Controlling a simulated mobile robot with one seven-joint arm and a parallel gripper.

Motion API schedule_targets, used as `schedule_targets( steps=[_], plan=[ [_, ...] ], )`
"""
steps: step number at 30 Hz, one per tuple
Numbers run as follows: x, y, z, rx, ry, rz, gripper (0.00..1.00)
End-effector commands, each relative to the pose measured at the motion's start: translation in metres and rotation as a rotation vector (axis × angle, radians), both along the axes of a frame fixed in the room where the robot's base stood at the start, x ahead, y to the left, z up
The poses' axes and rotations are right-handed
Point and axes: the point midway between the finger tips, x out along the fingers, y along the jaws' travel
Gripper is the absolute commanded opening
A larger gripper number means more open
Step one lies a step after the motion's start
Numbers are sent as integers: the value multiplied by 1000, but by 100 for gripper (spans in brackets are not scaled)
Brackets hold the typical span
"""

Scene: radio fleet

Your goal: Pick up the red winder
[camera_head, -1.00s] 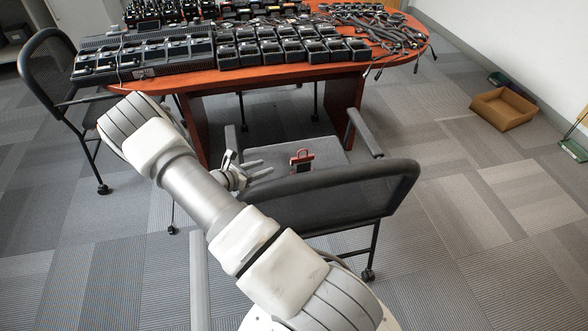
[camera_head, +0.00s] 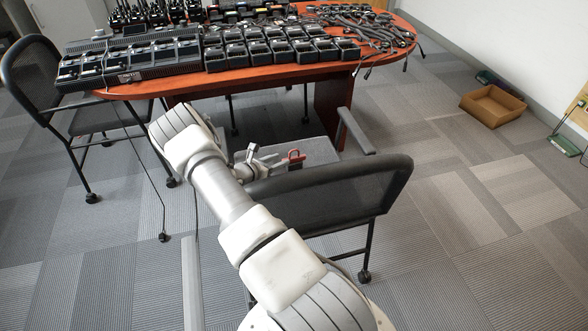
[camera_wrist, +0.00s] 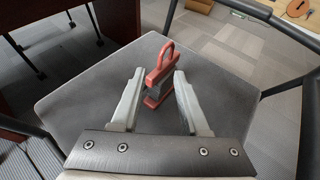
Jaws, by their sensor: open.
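The red winder (camera_head: 294,156) stands on the grey seat of the near office chair. In the wrist view the red winder (camera_wrist: 159,76) shows a loop handle at its top and a darker middle. My gripper (camera_head: 268,157) is open just left of the winder in the head view. In the wrist view my gripper (camera_wrist: 154,85) has one finger on each side of the winder, with a small gap visible on the right. Whether the left finger touches it, I cannot tell. The chair back hides part of the seat in the head view.
The near chair's seat (camera_wrist: 80,95) is otherwise bare. Its mesh backrest (camera_head: 335,193) and armrests stand close around my arm. A wooden table (camera_head: 255,77) with several chargers and cables is behind. A cardboard box (camera_head: 492,105) lies on the floor at right.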

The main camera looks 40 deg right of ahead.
Motion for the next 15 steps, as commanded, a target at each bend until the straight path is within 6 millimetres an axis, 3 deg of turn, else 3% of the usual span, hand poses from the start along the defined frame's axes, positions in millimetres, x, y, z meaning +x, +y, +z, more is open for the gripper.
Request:
schedule_targets(
  steps=[7,15],
  plan=[
    [4,-34,-17,0,-1,-3,45],
    [5,-40,-18,0,0,-1,45]
  ],
)
